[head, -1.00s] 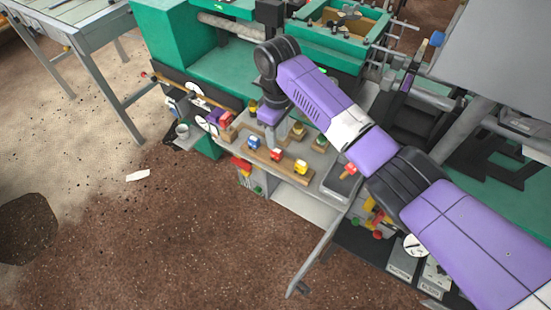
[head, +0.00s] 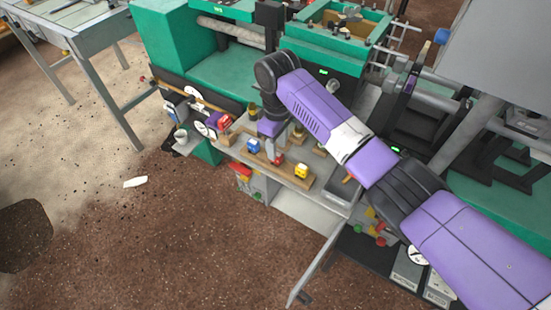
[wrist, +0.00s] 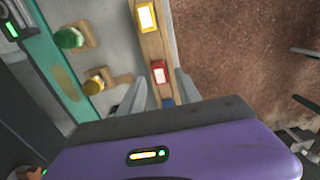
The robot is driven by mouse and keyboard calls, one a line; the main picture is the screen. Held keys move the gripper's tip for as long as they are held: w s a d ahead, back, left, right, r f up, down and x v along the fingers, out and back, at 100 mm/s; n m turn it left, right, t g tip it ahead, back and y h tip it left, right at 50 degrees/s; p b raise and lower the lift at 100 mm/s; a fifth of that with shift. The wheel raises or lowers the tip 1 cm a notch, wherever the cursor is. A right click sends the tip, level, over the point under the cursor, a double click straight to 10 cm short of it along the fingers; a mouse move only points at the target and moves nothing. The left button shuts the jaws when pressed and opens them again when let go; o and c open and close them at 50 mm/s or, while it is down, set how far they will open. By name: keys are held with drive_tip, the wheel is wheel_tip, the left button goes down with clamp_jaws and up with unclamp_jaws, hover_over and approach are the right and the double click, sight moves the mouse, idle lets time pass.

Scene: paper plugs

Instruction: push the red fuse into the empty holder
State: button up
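The red fuse (head: 277,159) sits on a wooden rail (head: 290,175) between a blue fuse (head: 253,146) and a yellow fuse (head: 301,171). In the wrist view the red fuse (wrist: 159,73) shows a pale face, on the rail just beyond my fingertips. My gripper (wrist: 158,95) has its two grey fingers apart, one on each side of the rail, with nothing held between them. In the head view my gripper (head: 271,150) is low over the rail, close by the red fuse. I cannot make out which part is the empty holder.
Another red block (head: 224,122) stands at the shelf's left end. In the wrist view, round green (wrist: 69,38) and amber (wrist: 94,84) parts stand on wooden blocks beside the rail. Green machinery (head: 235,68) is behind. Brown floor (head: 150,240) lies open in front.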

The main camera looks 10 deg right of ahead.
drive_tip(key=shift+f+b, duration=0.5)
drive_tip(key=shift+f, duration=0.9)
clamp_jaws()
drive_tip(key=shift+r, duration=0.15)
drive_tip(key=shift+r+p, duration=2.4)
